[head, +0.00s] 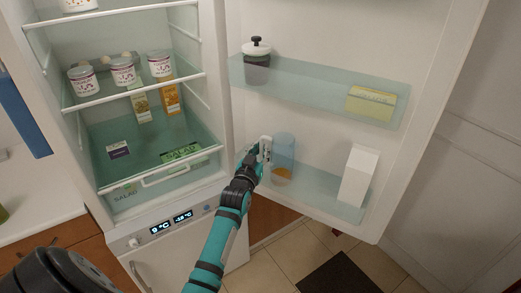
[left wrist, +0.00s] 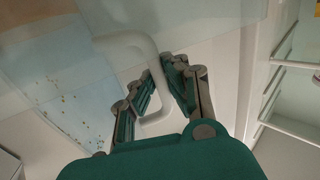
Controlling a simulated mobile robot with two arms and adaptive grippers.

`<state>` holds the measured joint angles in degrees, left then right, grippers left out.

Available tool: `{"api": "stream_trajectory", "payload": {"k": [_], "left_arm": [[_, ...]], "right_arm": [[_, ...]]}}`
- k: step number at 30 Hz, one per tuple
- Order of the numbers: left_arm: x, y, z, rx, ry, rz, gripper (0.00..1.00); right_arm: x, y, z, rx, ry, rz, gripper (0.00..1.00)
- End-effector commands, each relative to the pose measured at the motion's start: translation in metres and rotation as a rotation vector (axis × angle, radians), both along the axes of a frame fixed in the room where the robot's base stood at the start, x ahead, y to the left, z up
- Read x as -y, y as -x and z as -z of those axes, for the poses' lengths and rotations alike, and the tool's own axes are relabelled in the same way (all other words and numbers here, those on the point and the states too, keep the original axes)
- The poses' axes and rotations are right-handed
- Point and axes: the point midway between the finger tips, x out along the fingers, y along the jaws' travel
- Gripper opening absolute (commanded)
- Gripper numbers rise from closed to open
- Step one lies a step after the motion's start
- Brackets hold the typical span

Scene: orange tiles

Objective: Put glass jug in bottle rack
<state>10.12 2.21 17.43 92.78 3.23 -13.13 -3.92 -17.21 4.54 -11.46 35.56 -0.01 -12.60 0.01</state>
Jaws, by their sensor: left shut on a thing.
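The glass jug (head: 285,150) is clear, bluish and upright in the head view, at the left part of the lower door shelf of the open fridge, the bottle rack (head: 325,194). An orange patch shows in or through its lower part. My left gripper (head: 262,152) is at the jug's left side, shut on its pale handle. In the left wrist view the handle (left wrist: 152,80) passes between the fingers of my left gripper (left wrist: 163,82). I cannot tell whether the jug's base touches the rack. My right gripper is not in view.
A white carton (head: 358,176) stands at the right of the rack. The upper door shelf (head: 310,90) holds a lidded jar (head: 256,64) and a yellow box (head: 371,104). The fridge compartment on the left holds several jars and cartons. Some rack space lies between jug and carton.

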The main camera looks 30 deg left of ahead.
Motion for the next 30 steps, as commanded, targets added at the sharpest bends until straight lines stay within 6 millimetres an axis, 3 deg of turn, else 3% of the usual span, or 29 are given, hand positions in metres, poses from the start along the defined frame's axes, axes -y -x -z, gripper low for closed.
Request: {"api": "stream_trajectory", "payload": {"k": [2, 3, 9, 20, 30], "left_arm": [[0.000, 0.000, 0.002, 0.002, 0.000, 0.000, 0.00], [0.000, 0.000, 0.003, -0.001, 0.000, 0.000, 0.10], [0.000, 0.000, 0.003, -0.001, 0.000, 0.000, 0.32], [0.002, 0.006, 0.001, 0.000, 0.000, 0.000, 0.32], [0.022, 0.073, 0.003, -0.002, 0.002, 0.000, 0.32]], "right_arm": [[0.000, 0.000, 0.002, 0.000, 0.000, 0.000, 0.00], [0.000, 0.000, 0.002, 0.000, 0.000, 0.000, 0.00], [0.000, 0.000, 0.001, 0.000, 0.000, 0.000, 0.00], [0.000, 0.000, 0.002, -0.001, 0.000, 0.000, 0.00], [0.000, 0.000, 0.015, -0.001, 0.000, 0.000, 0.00]]}}
